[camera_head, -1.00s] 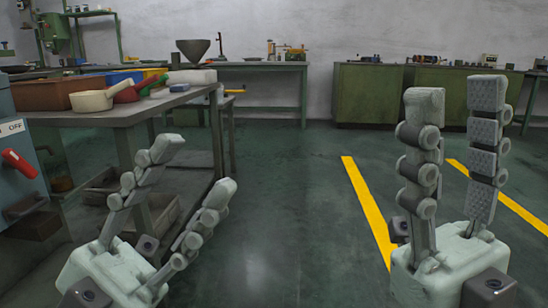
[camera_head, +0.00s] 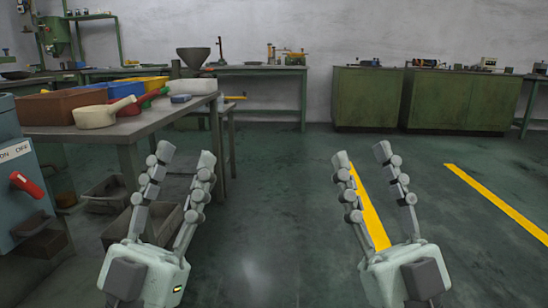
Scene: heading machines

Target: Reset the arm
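My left gripper (camera_head: 183,160) is in the lower left of the head view, fingers pointing up and apart, with nothing between them. It shows in front of the workbench's lower part and the bins on the floor. My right gripper (camera_head: 361,159) is right of the middle, also with its fingers apart and empty, over the open floor and a yellow floor line. Both grippers stand at about the same height, roughly side by side. Most of both arms is out of view.
A workbench (camera_head: 140,128) at the left carries a brown bin (camera_head: 62,104), a beige scoop (camera_head: 95,116) and other bins. A blue machine with a red lever (camera_head: 27,185) stands at the left edge. Green cabinets (camera_head: 368,98) line the back wall. The middle floor is clear.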

